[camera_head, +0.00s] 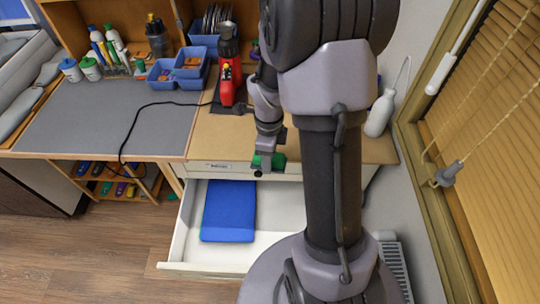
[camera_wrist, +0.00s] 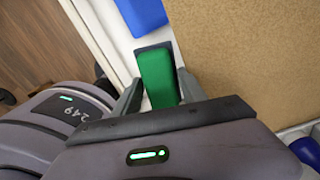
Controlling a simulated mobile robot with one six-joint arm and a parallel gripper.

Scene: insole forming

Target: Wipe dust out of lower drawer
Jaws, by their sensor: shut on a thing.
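The lower drawer (camera_head: 275,220) is pulled open below the worktop, white inside. A blue flat thing (camera_head: 228,212) lies in its left part, and its end also shows in the wrist view (camera_wrist: 142,15). My gripper (camera_head: 266,158) hangs at the worktop's front edge, over the back of the drawer. It is shut on a green block (camera_wrist: 158,78) with a dark edge, which sits between both fingers in the wrist view. I cannot tell whether the block touches anything below it. No dust can be made out, and my arm hides the drawer's right part.
The worktop (camera_head: 205,140) overhangs the back of the drawer. A red tool (camera_head: 230,82) stands on it beside blue bins (camera_head: 180,72), and a black cable (camera_head: 150,108) runs across the grey mat (camera_head: 100,125). A white bottle (camera_head: 380,115) stands at the right. Wooden floor is clear at the left.

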